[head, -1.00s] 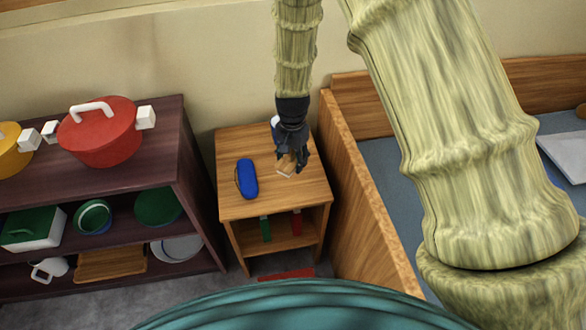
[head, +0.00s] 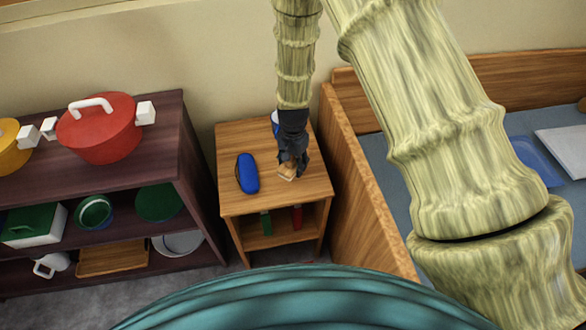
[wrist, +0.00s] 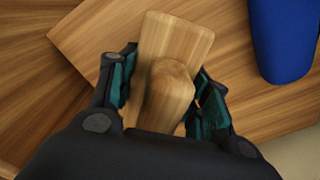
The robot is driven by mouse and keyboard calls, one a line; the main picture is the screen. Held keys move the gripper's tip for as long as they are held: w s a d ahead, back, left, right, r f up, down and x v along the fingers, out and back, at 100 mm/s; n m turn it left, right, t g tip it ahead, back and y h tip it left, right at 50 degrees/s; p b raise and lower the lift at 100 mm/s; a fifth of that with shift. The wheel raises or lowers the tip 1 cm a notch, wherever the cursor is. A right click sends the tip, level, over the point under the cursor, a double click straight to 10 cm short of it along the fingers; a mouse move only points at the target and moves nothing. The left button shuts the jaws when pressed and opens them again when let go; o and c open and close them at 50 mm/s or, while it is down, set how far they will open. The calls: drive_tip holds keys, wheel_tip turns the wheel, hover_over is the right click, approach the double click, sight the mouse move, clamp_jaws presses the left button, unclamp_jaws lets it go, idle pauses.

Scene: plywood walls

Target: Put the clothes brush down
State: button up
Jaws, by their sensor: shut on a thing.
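The clothes brush (wrist: 172,50) is a wooden piece with a rounded grip and a flat wider part. My gripper (wrist: 164,98) is shut on its rounded grip, one finger on each side. In the head view my gripper (head: 289,168) points down over the small wooden table (head: 240,206), and part of the brush (head: 287,172) shows below the fingers. The brush is at or just above the tabletop; I cannot tell whether it touches.
A blue case (head: 247,174) lies left of the brush on the tabletop. A blue-and-white object behind my gripper is mostly hidden. A dark shelf with a red pot (head: 100,126) stands left. A wooden bed frame (head: 358,190) stands close on the right.

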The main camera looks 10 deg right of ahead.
sight(293, 169)
drive_tip(key=shift+f, duration=1.7)
drive_tip(key=shift+f, duration=0.15)
drive_tip(key=o, duration=1)
drive_tip(key=shift+o, duration=0.2)
drive_tip(key=shift+r+b, duration=0.5)
drive_tip(key=shift+r, duration=5.65)
